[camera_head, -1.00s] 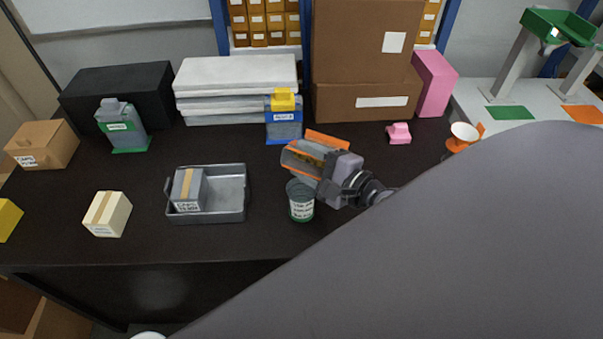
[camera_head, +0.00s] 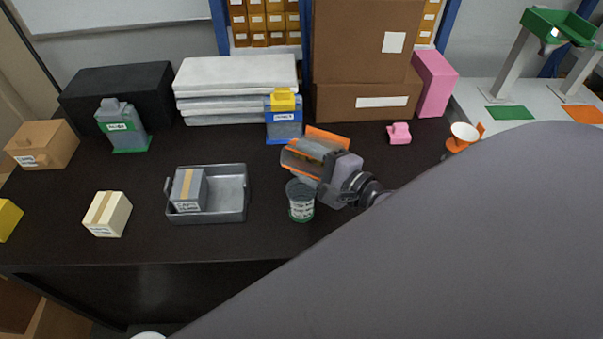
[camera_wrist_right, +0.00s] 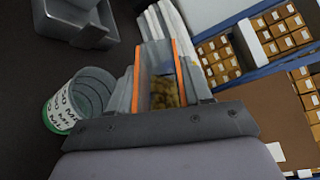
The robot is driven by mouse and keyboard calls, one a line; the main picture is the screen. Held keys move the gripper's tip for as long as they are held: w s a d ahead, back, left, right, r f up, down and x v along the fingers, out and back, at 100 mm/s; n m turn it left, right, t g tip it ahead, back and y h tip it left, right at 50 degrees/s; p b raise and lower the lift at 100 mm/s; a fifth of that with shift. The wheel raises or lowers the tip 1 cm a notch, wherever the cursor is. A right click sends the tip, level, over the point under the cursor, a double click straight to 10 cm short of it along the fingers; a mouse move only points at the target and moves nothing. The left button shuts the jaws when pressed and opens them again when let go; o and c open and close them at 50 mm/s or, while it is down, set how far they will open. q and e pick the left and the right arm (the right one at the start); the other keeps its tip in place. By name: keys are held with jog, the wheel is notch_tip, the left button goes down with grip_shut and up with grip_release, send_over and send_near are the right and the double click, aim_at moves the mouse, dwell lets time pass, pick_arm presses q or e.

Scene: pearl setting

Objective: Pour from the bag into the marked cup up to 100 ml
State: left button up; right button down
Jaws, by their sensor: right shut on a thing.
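The marked cup (camera_head: 300,201) stands upright on the dark table, grey with a white printed label and a green lower band. It also shows at the left in the right wrist view (camera_wrist_right: 78,103). In the right wrist view brownish-yellow contents show inside the bag (camera_wrist_right: 163,85) between the fingers. The bag's mouth does not show clearly, and I see no stream into the cup. My left gripper is not in view.
A grey metal tray (camera_head: 240,217) with a grey box (camera_head: 187,188) lies left of the cup. Blue (camera_head: 284,130) and green (camera_head: 122,128) containers stand behind. A pink object (camera_head: 399,134) and an orange-and-white item (camera_head: 463,134) are at right.

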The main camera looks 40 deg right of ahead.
jog(key=shift+a+r+n+t, duration=0.1)
jog(key=shift+r+n+t, duration=0.1)
jog(key=shift+n, duration=0.4)
jog(key=shift+a+r+n+t, duration=0.1)
jog(key=shift+n+t, duration=0.1)
jog(key=shift+n, duration=0.4)
dwell(1.8)
jog(key=shift+s+a+f+n+t, duration=0.1)
jog(key=shift+f+n+t, duration=0.2)
jog(key=shift+f+n, duration=0.45)
dwell(1.2)
jog(key=shift+s+a+r+n+t, duration=0.1)
jog(key=shift+r+n+t, duration=0.1)
jog(key=shift+n, duration=0.55)
jog(key=shift+s+a+r+n+t, duration=0.1)
jog(key=shift+n+t, duration=0.1)
jog(key=shift+n, duration=0.5)
dwell(1.6)
